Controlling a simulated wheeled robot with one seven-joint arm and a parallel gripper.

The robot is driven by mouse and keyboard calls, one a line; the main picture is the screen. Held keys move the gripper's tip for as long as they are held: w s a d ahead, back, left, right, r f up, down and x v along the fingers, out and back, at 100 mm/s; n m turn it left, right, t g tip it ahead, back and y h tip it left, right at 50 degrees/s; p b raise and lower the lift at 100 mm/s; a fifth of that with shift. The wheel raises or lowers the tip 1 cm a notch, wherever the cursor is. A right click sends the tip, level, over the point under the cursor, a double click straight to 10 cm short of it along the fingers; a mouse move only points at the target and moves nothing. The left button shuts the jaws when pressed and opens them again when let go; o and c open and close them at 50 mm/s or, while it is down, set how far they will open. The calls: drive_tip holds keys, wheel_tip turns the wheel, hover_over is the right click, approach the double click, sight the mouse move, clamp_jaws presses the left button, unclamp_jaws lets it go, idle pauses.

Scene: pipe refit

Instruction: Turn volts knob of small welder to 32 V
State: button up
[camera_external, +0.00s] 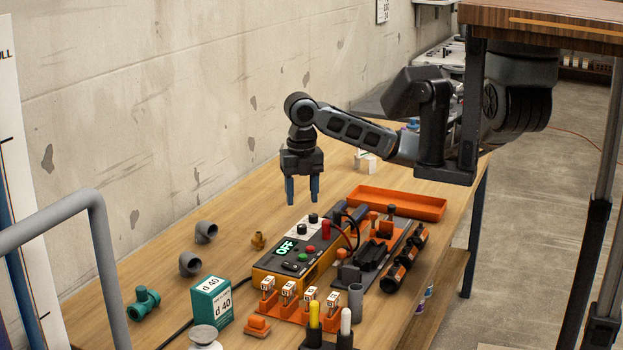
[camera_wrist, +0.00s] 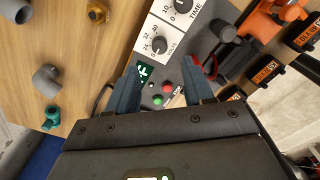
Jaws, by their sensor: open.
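The small welder (camera_external: 318,273) is a black and yellow box on the bench, and its green display reads OFF. The black volts knob (camera_external: 302,229) sits on its white panel. In the wrist view the volts knob (camera_wrist: 160,46) has a printed scale with 24, 32 and 40; its exact setting is too small to tell. The time knob (camera_wrist: 183,6) is beside it. My gripper (camera_external: 303,190) is open and empty, pointing down above the panel, apart from the knobs. In the wrist view my gripper's fingers (camera_wrist: 160,75) partly hide the display.
Green and red buttons (camera_wrist: 167,87) are near the knob. Orange holders with fuse-like blocks (camera_external: 290,290), a teal box (camera_external: 211,302), grey elbows (camera_external: 190,264) and an orange tray (camera_external: 400,203) surround the welder. The bench left of the welder has some bare room.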

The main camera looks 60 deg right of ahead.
sight(302, 226)
wheel_tip(302, 226, down, 8)
drive_tip(key=shift+r+b, duration=0.2)
drive_tip(key=shift+b, duration=0.45)
clamp_jaws()
